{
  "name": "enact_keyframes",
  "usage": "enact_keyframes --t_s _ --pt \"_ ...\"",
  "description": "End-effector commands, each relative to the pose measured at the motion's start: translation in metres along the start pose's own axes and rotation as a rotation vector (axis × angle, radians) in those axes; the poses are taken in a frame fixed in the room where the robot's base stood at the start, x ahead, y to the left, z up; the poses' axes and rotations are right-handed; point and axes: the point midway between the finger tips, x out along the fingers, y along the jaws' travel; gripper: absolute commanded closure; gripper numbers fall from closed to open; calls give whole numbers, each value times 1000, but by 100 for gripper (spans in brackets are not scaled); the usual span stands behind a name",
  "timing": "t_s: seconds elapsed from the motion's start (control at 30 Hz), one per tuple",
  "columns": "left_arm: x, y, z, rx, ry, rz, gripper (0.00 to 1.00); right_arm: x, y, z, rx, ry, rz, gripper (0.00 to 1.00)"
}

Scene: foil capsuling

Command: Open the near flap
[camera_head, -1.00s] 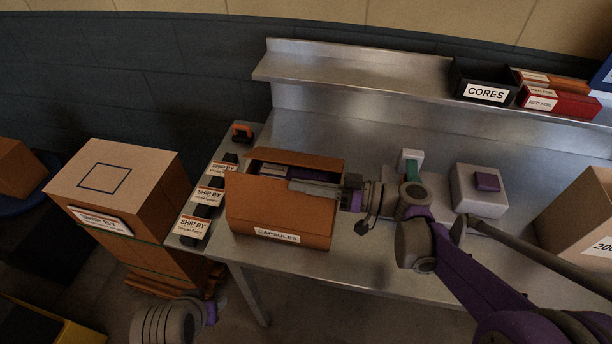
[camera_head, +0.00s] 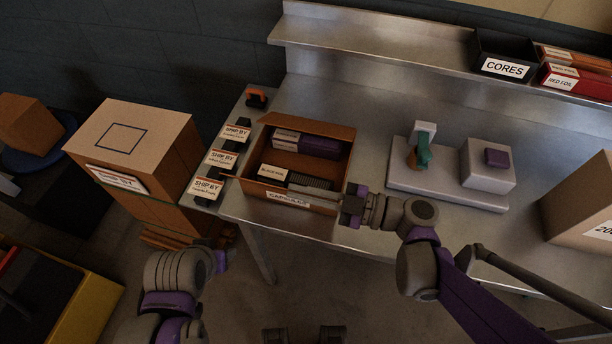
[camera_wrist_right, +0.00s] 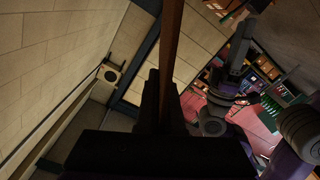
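The orange-brown capsules box (camera_head: 347,152) stands on the metal bench with its top open. Its near side, with the white label (camera_head: 288,199), is low; I cannot tell the flap there clearly from the wall. My right gripper (camera_head: 302,181) lies along the inside of this near edge, fingers pointing left. In the right wrist view a thin brown panel (camera_wrist_right: 172,45) runs edge-on by the dark fingers (camera_wrist_right: 164,100); whether they grip it is unclear. Inside the box are a black-foil pack (camera_head: 273,171) and a purple pack (camera_head: 319,146).
Ship-by cards (camera_head: 222,159) line the bench's left end. A grey fixture (camera_head: 440,188) with a green-topped part stands right of the box. A carton (camera_head: 590,205) is farther right. A shelf behind holds the cores bin (camera_head: 503,68). A stacked carton (camera_head: 130,140) stands left.

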Motion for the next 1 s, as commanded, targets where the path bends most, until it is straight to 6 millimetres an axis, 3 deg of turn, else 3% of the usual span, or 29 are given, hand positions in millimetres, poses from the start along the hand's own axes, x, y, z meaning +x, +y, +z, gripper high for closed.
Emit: enact_keyframes --t_s 0.4,1.0 --pt "7 0 6 0 -4 0 50 0 -28 4 -31 0 0 100" --pt "8 0 7 0 -5 0 50 0 -33 6 -30 -2 0 100"
